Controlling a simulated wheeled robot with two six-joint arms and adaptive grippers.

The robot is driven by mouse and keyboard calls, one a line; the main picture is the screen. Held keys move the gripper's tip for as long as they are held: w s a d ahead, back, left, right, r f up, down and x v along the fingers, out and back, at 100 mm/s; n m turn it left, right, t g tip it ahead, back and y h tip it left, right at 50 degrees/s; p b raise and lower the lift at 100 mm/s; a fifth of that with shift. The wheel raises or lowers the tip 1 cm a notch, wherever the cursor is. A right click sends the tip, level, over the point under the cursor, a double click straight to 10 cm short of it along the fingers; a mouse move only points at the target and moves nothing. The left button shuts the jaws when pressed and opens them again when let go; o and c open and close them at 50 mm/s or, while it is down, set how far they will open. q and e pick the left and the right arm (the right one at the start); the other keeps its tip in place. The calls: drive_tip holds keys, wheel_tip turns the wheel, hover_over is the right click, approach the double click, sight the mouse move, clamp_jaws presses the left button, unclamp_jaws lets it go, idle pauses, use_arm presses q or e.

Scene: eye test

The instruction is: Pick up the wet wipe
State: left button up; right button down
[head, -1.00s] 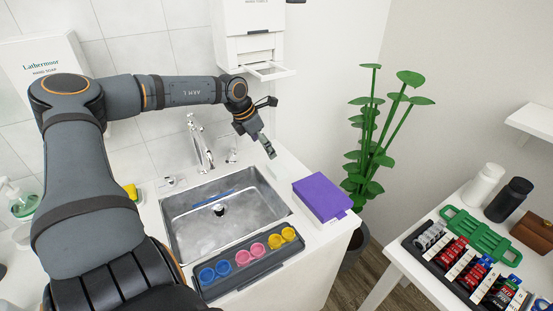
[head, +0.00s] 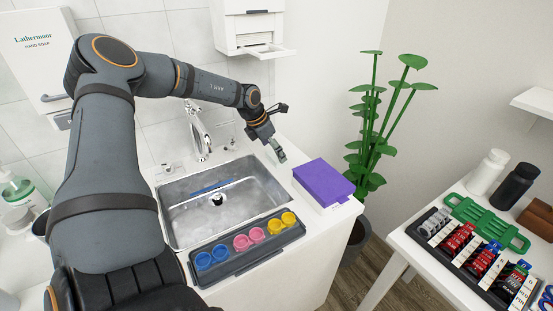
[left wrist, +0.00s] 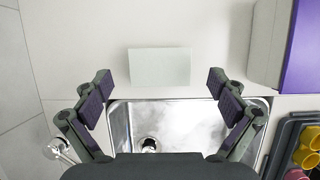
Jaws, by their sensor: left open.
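The wet wipe (left wrist: 160,67) is a flat, pale grey-green rectangle lying on the white counter (left wrist: 75,50), behind the sink's edge in the left wrist view. My left gripper (head: 279,152) hangs over the counter beside the sink, left of the purple box, in the head view. In the left wrist view its open fingers (left wrist: 160,84) stand on either side of the wipe, with clear gaps left and right. Nothing is between the fingers at their height that I can make out as held. I cannot clearly make out the wipe in the head view. My right gripper is not in view.
The metal sink (head: 227,213) and faucet (head: 199,130) lie left of the gripper. A purple box (head: 323,182) stands close to its right. A grey tray of coloured cups (head: 247,246) sits in front. A dispenser (head: 250,30) hangs behind; a plant (head: 375,150) stands beyond.

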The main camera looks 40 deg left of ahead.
use_arm(q)
drive_tip(key=shift+x, duration=0.85)
drive_tip(key=shift+r, duration=0.1)
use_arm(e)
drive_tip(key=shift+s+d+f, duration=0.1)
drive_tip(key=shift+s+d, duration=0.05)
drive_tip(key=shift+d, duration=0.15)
use_arm(q)
drive_tip(key=shift+c, duration=0.9)
drive_tip(key=c, duration=0.7)
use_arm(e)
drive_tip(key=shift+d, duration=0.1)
use_arm(q)
drive_tip(key=shift+r, duration=0.1)
